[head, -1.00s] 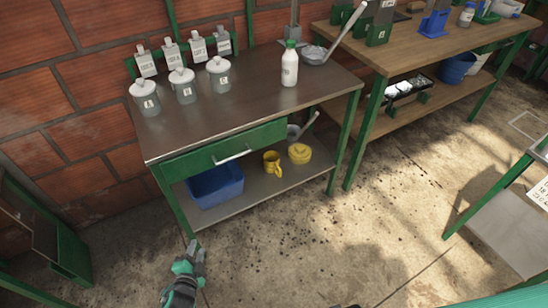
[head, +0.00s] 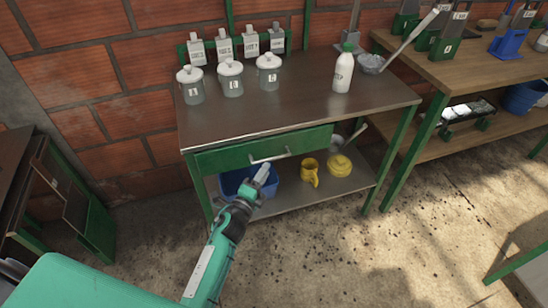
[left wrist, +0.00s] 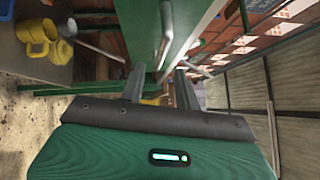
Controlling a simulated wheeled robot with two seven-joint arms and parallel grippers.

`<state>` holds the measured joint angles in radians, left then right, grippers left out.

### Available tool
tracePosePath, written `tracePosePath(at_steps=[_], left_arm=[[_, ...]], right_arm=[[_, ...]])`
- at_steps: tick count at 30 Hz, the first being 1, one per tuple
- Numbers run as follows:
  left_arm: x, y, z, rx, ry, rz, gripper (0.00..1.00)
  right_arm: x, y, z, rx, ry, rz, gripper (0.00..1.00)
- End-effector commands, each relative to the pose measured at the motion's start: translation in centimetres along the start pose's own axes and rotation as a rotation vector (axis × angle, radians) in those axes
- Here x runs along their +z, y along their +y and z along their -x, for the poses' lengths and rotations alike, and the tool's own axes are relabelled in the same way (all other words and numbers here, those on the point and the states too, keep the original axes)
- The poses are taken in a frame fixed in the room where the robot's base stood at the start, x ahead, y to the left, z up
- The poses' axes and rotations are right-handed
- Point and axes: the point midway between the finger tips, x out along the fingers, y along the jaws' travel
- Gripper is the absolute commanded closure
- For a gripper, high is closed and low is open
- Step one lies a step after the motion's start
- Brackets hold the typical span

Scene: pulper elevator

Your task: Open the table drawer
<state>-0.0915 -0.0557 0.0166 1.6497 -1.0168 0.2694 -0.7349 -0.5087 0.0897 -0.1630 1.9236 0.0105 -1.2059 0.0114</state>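The table drawer (head: 225,157) has a green front under the dark metal tabletop and looks shut. Its pale bar handle (head: 270,157) runs across the middle of the front. In the left wrist view the handle (left wrist: 167,35) appears just beyond the fingertips, in line with the gap between them. My left gripper (head: 265,173) is just below and in front of the handle in the head view. In the left wrist view its two fingers (left wrist: 160,82) are apart with nothing between them. I cannot tell whether they touch the handle. My right gripper is out of view.
The metal table (head: 300,105) carries several lidded pots and a white bottle (head: 343,70). Its lower shelf (head: 295,203) holds a blue bin (head: 233,183), a yellow jug (head: 310,170) and a yellow round container (head: 339,165). The floor in front is clear.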

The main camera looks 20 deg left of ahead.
Motion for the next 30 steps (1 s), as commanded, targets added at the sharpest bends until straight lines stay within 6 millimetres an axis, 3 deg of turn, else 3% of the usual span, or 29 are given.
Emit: tracePosePath(at_steps=[6,11,24,25,30], left_arm=[[0.0,-0.1,-3.9,0.0,0.0,0.001,0.68],[0.0,0.0,-5.7,0.0,-0.001,0.002,0.68],[0.0,0.0,-6.6,0.001,-0.001,0.001,0.68],[0.0,0.0,-6.6,0.001,-0.001,0.001,0.7],[0.0,0.0,-6.6,0.001,-0.001,0.001,1.0]], right_arm=[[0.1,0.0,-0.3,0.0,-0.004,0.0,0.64],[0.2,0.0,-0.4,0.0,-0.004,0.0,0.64],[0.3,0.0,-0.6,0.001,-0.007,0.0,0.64],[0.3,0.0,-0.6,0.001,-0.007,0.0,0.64],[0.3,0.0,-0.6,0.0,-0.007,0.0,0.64]])
